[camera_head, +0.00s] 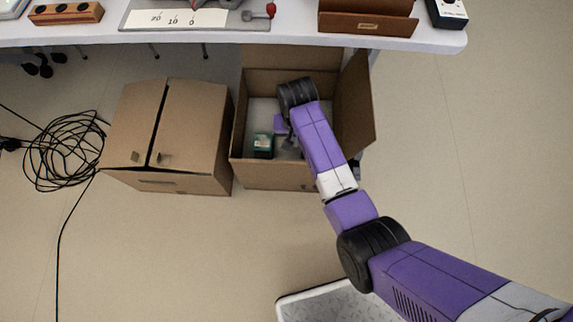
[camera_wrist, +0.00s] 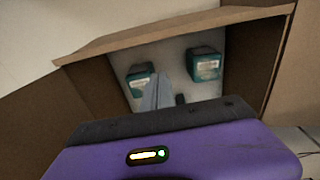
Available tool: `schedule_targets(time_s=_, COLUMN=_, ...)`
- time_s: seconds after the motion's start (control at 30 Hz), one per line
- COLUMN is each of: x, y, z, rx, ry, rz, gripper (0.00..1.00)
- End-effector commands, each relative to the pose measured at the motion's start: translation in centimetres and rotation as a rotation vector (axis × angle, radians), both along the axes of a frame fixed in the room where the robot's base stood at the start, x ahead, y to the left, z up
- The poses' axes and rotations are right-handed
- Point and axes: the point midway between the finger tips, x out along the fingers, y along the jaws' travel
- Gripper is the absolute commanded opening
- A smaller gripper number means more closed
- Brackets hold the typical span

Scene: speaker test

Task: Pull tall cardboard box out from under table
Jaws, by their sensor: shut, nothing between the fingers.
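Two cardboard boxes stand on the floor, partly under the table (camera_head: 300,38). One box (camera_head: 185,120) at the left has its top flaps folded nearly shut. The other box (camera_head: 262,176), to its right, is open with flaps raised; its walls also show in the wrist view (camera_wrist: 255,60). From above I cannot tell which is taller. My gripper (camera_head: 288,143) is shut and empty, reaching down inside the open box. It is small and partly hidden by my own arm. I cannot tell whether it touches a wall.
A teal-labelled carton (camera_head: 263,144) lies inside the open box; the wrist view shows two such cartons, one at the right (camera_wrist: 205,64). Coiled black cable (camera_head: 65,150) lies at the left. The right floor is clear.

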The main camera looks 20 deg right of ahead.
Motion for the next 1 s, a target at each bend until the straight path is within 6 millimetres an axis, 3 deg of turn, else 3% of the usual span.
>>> schedule_targets(time_s=0.13, x=0.9, y=1.6, z=0.4, rx=0.012, ry=0.051, rz=-0.009, gripper=0.00)
schedule_targets(time_s=0.37, x=0.9, y=1.9, z=-0.3, rx=0.014, ry=0.067, rz=-0.011, gripper=0.00)
schedule_targets(time_s=0.9, x=0.9, y=1.9, z=-8.9, rx=0.014, ry=0.064, rz=-0.010, gripper=0.00)
schedule_targets(time_s=1.0, x=0.5, y=2.0, z=-9.6, rx=0.014, ry=0.062, rz=-0.007, gripper=0.00)
